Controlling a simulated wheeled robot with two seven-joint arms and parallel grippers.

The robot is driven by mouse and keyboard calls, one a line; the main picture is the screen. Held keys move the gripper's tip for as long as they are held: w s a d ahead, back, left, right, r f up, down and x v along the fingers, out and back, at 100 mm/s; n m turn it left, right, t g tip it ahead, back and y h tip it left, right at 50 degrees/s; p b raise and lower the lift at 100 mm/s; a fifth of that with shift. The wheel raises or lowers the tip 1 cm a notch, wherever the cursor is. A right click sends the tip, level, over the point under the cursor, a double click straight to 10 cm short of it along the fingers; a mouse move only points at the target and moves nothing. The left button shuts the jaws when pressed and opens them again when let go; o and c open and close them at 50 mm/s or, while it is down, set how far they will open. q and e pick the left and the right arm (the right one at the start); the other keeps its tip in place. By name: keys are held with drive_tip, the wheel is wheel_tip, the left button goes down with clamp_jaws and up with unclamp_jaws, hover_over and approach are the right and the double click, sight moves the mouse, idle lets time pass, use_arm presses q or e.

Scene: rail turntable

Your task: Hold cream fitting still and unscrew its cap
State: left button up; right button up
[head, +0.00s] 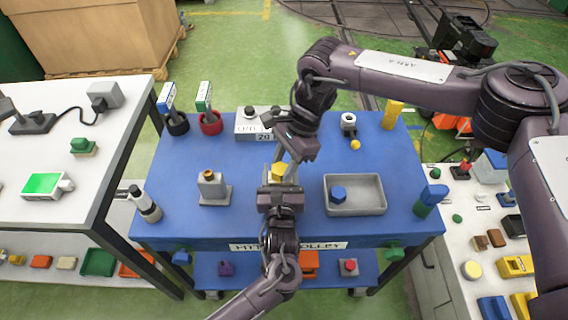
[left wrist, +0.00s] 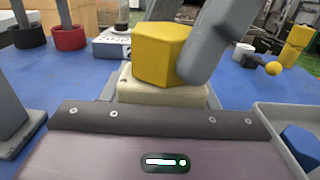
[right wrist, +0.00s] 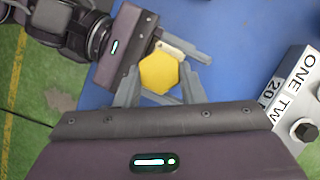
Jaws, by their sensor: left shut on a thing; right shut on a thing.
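The cream fitting (left wrist: 160,88) stands on the blue trolley top with a yellow six-sided cap (left wrist: 158,56) on it. In the head view the cap (head: 278,171) shows between my two grippers, and the fitting is mostly hidden. My left gripper (head: 277,182) comes in low from the front and is shut on the cream fitting. My right gripper (right wrist: 160,84) reaches down from the far side and is shut on the yellow cap, a finger on either side. A little of the cream fitting (right wrist: 172,47) shows beyond the cap in the right wrist view.
A grey tray (head: 371,208) holding a blue hexagonal piece (head: 338,194) lies to the right. A grey block fitting (head: 213,190) stands to the left. A labelled grey box (head: 248,125) stands behind. Red and black cups (head: 210,126) stand at the back left.

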drive_tip(key=n, duration=0.2)
drive_tip(key=n+g+h, duration=0.1)
drive_tip(key=n, duration=0.1)
drive_tip(key=shift+w+a+n, duration=0.15)
drive_tip(key=shift+n, duration=0.15)
drive_tip(key=shift+n+g+h, duration=0.3)
drive_tip(key=shift+n, duration=0.4)
drive_tip(key=shift+f, duration=0.1)
drive_tip(key=o, duration=1.2)
drive_tip(key=shift+c, duration=0.2)
drive_tip(key=shift+o, duration=0.5)
drive_tip(key=shift+r, duration=2.1)
